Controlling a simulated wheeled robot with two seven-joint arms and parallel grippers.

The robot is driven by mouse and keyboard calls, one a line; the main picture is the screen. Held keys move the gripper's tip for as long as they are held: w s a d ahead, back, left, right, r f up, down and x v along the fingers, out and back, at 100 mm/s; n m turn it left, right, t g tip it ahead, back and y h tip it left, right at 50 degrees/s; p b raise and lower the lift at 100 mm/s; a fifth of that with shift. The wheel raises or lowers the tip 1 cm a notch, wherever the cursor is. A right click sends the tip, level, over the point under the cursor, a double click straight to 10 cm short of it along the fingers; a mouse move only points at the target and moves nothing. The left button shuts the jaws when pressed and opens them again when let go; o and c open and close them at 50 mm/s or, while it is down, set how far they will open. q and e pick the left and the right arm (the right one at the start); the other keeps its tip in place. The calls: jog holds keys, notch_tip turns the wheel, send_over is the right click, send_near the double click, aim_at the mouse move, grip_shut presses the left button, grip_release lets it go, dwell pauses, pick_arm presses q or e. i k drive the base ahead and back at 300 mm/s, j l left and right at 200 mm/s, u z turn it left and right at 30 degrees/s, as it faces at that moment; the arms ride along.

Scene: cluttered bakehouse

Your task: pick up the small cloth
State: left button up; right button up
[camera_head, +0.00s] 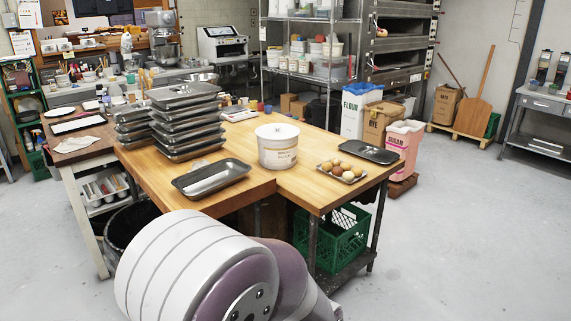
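A white and purple link of my own arm fills the bottom middle of the view. Neither of my grippers shows in this view.
The wooden worktable (232,140) holds stacked metal trays (186,122), a white bucket (277,150), a tray (211,180) and eggs (342,170). A green crate (330,238) is underneath. A dark bin (128,228) stands near the side table.

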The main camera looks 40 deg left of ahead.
aim_at(197, 165)
jog(key=i+j+z, duration=0.15)
jog(key=j+z, duration=0.15)
jog(key=j, duration=1.25)
jog(key=j+z, duration=0.25)
jog(key=j, duration=1.35)
jog(key=k, duration=0.05)
